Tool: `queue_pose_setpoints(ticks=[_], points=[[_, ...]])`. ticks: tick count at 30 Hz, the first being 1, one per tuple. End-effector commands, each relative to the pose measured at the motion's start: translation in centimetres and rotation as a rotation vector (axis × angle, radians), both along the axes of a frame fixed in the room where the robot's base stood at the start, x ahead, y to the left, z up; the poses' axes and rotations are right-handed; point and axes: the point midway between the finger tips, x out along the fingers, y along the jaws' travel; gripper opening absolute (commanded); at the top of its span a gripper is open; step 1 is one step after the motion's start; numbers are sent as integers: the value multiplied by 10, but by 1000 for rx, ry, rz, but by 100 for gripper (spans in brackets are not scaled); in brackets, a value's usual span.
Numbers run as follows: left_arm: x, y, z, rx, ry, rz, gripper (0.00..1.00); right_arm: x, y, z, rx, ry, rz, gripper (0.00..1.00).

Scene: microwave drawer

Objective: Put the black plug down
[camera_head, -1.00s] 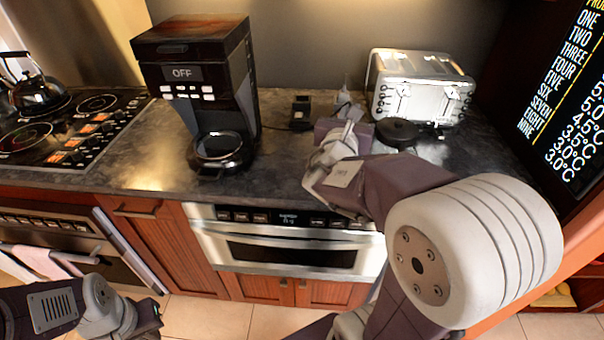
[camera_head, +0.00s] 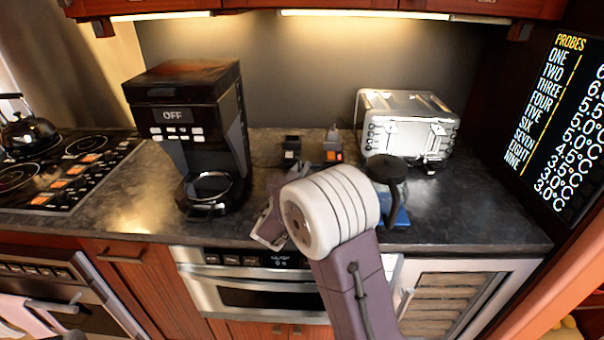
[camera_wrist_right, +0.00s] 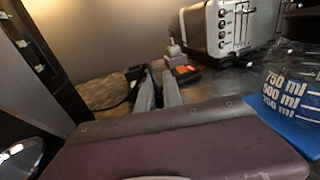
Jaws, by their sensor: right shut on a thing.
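The black plug (camera_head: 291,146) is at the back of the counter, right of the coffee maker. In the right wrist view, the black plug (camera_wrist_right: 136,73) shows by the far ends of my two grey fingers. My right gripper (camera_wrist_right: 158,88) is shut on it; the contact is partly hidden. In the head view my pale round wrist joint covers most of that gripper. I cannot tell whether the plug touches the counter. My left gripper is out of view.
A grey plug (camera_head: 333,139) with an orange-marked base stands just right. A silver toaster (camera_head: 408,128) is behind, and a black-lidded clear jug (camera_head: 388,175) on a blue base is right. The coffee maker (camera_head: 190,125) stands left. Counter is free at front right.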

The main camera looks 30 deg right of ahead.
Motion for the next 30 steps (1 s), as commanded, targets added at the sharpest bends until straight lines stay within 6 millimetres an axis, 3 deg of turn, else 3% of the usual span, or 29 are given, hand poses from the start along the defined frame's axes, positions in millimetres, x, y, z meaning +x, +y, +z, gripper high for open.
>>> queue_pose_setpoints(ticks=[2,14,15,17,28,30], points=[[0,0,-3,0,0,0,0,0,0,-9,-1,1,-1,0],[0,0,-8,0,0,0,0,0,0,-14,-1,-2,0,0],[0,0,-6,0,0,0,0,0,0,-12,0,-1,0,22],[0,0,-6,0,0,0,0,0,0,-12,0,-1,0,32],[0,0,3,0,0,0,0,0,0,-4,0,-1,0,32],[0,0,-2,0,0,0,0,-7,9,-8,0,-2,5,32]])
